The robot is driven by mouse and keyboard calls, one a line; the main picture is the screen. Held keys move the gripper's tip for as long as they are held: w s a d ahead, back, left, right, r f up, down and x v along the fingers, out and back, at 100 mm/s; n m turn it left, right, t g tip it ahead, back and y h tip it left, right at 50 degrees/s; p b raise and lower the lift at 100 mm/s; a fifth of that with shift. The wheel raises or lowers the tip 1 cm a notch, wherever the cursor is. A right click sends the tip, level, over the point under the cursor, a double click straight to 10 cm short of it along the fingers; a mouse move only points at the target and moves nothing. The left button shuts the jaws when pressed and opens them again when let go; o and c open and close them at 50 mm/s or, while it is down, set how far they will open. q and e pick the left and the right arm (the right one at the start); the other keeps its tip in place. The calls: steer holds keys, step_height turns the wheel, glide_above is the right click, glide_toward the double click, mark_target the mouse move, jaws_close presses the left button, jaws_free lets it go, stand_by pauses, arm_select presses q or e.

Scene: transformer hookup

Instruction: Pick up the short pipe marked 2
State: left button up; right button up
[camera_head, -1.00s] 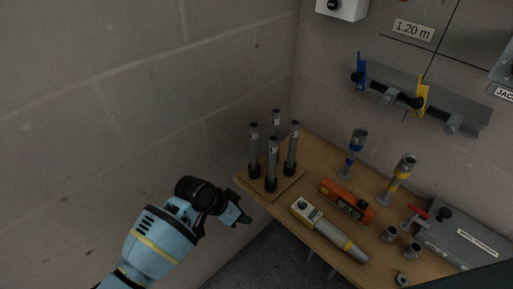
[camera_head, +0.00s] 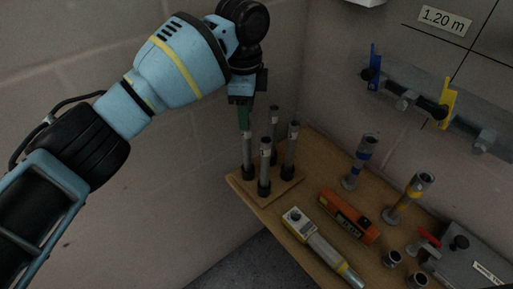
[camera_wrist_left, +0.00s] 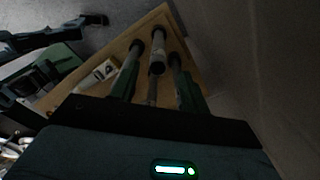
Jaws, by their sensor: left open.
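Several short grey upright pipes stand in a cluster on a small wooden board (camera_head: 287,189) at the table's left end: a left one (camera_head: 247,158), a front one (camera_head: 265,165), a right one (camera_head: 290,150) and a back one (camera_head: 275,116). Their pale labels are too small to read, so I cannot tell which is marked 2. My left gripper (camera_head: 244,120) points down, open, with its green fingertips at the top of the left pipe; whether they touch is unclear. In the left wrist view, pipes, including one (camera_wrist_left: 158,52), show beyond the fingers. My right gripper is not seen.
On the wooden table (camera_head: 270,215) lie a yellow-and-grey tool (camera_head: 312,240) and an orange device (camera_head: 348,215). Blue-banded (camera_head: 361,160) and yellow-banded (camera_head: 408,197) posts stand right. A grey case (camera_head: 465,255) is at right. Walls close in left and behind.

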mark_target(246, 135)
arm_select(q)
steer(key=shift+r, duration=0.15)
steer(key=shift+s+f, duration=0.15)
steer(key=shift+f, duration=3.75)
jaws_close()
